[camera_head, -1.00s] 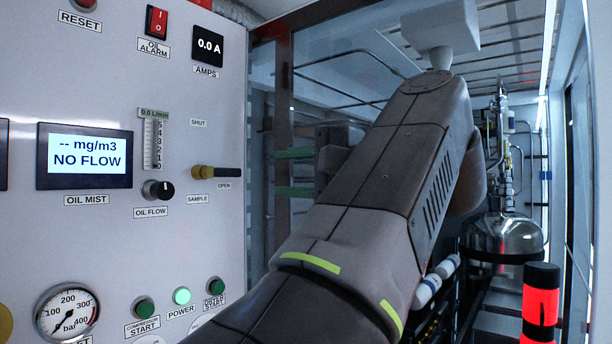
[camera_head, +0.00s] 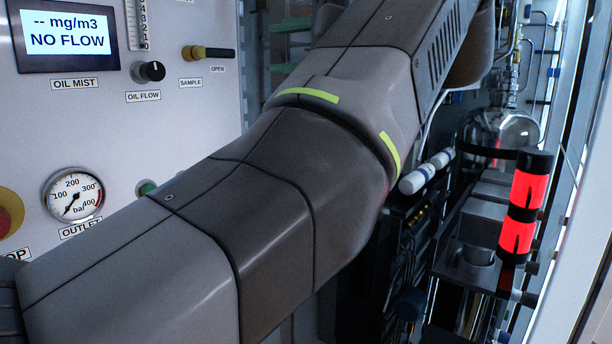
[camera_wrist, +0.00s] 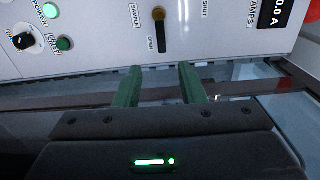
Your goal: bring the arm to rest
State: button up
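My gripper (camera_wrist: 160,69) shows in the wrist view with its two green fingers apart and nothing between them. The fingers point toward the white control panel (camera_wrist: 95,55). In the head view they show partly at the top, right of the sample valve (camera_head: 208,53), with a gap between. The valve's black lever lies level, pointing right, above the OPEN label; it also shows in the wrist view (camera_wrist: 159,32). My grey arm crosses the head view and hides part of the panel and the gripper body.
The panel holds an oil mist display (camera_head: 67,36) reading NO FLOW, an oil flow knob (camera_head: 148,71), an outlet gauge (camera_head: 73,195) and a red stop button (camera_head: 8,213).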

jog(key=p, duration=0.2)
send_near(222, 52)
jog(key=shift+x, duration=2.2)
jog(key=shift+f, duration=0.15)
jog(key=shift+s+d, duration=0.1)
jog(key=shift+d, duration=0.05)
jog(key=shift+b+v, duration=1.15)
jog(key=shift+v, duration=3.3)
jog(key=shift+p+x, duration=2.05)
jog(key=shift+x, duration=5.15)
jog(key=shift+n+b, duration=0.6)
jog(key=shift+n, duration=0.2)
jog(key=b+v, duration=0.1)
jog(key=v, duration=0.5)
jog(key=shift+r+b, duration=0.25)
jog(key=shift+b, duration=0.05)
jog(key=shift+s, duration=0.1)
